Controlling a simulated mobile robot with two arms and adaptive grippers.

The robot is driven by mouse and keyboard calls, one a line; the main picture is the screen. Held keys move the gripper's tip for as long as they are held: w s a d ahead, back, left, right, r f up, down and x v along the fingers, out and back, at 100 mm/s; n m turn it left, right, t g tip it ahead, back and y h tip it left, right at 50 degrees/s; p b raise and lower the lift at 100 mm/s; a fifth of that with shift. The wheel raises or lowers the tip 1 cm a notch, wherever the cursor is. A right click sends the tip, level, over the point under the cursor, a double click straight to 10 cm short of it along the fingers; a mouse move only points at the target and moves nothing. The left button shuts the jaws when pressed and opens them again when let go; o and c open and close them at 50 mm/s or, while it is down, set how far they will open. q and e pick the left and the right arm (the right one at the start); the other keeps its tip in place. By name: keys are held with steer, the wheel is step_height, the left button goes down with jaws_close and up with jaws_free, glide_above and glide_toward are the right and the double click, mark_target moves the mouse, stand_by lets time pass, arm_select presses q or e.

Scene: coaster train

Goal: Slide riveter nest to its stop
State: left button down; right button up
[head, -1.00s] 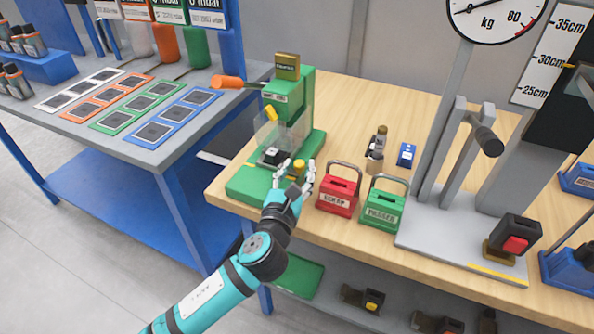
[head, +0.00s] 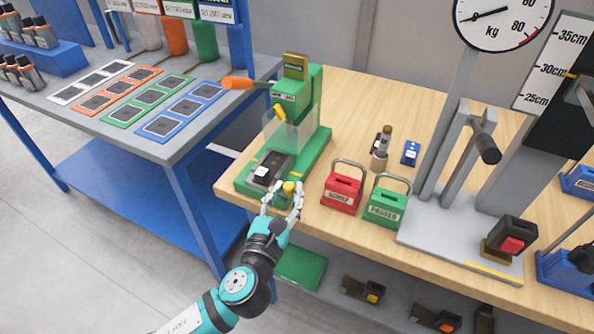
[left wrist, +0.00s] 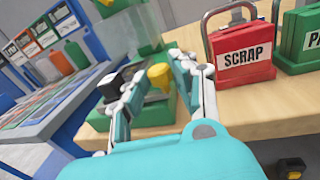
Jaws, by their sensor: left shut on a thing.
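The green riveter (head: 299,97) stands at the left end of the wooden bench. Its dark nest (head: 281,164) lies on the green base, in front of the clear guard (head: 287,130), with a small black-and-white part (head: 261,172) on it. A yellow knob (head: 289,187) is at the nest's front; it also shows in the left wrist view (left wrist: 160,77). My left gripper (head: 283,197) is shut on the yellow knob, its fingers on either side. The fingers partly hide the base's front edge. My right gripper is not in view.
A red SCRAP lockbox (head: 341,194) and a green one (head: 386,208) stand close to the right of the riveter. The orange-handled lever (head: 240,83) sticks out left. A scale (head: 470,225) stands farther right. Open floor lies in front of the bench.

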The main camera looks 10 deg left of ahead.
arm_select(q)
steer(key=shift+s+f, duration=0.15)
steer(key=shift+s, duration=0.05)
steer(key=c, duration=1.4)
jaws_free()
steer(key=shift+c, duration=0.2)
steer(key=o, duration=0.4)
steer(key=shift+s+a, duration=0.1)
steer(key=shift+s, duration=0.05)
steer(key=s, duration=0.4)
steer(key=s+a, duration=0.1)
steer(key=s, duration=0.3)
steer(key=s+a, duration=0.1)
steer(key=s, duration=0.3)
steer(key=shift+a, duration=0.15)
steer(key=shift+w, duration=0.1)
